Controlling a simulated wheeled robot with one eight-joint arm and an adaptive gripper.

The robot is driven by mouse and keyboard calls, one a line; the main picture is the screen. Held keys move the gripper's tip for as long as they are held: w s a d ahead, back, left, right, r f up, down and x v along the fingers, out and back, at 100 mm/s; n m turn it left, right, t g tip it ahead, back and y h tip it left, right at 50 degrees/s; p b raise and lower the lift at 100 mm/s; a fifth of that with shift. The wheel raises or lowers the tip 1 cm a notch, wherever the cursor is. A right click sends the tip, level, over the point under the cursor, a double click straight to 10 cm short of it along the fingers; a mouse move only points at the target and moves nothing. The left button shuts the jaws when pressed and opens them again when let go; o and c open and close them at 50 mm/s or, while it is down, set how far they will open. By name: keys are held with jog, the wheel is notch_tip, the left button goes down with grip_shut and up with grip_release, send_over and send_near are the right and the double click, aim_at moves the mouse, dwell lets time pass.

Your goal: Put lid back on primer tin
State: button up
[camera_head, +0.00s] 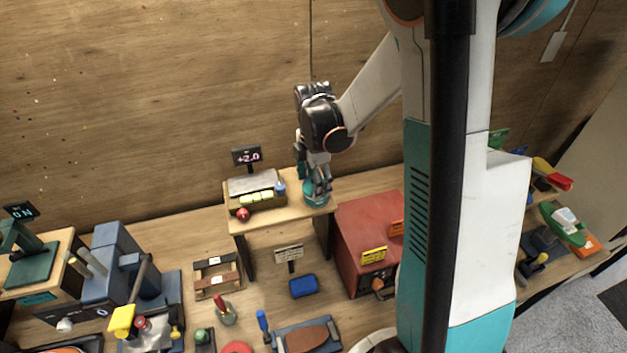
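A small teal round tin (316,200), which looks like the primer tin, stands near the right end of a raised wooden shelf (285,217). My gripper (318,185) points down right over the tin, with its fingers at or just above the tin's top. The fingers and arm hide the top of the tin. I cannot tell whether a lid is on it or between the fingers, nor whether the fingers are open or shut. No separate lid can be made out for sure.
On the shelf left of the tin are a scale with a "+2.0" display (247,157), yellow-green blocks (257,198), a small blue item (280,188) and a red ball (243,214). A red cabinet (350,225) stands right of the shelf. Tools crowd the bench below.

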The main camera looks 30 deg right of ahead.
jog(key=o, duration=0.9)
jog(key=o, duration=0.3)
jog(key=shift+r, duration=0.15)
jog(key=shift+r+p, duration=1.95)
jog(key=shift+r, duration=1.45)
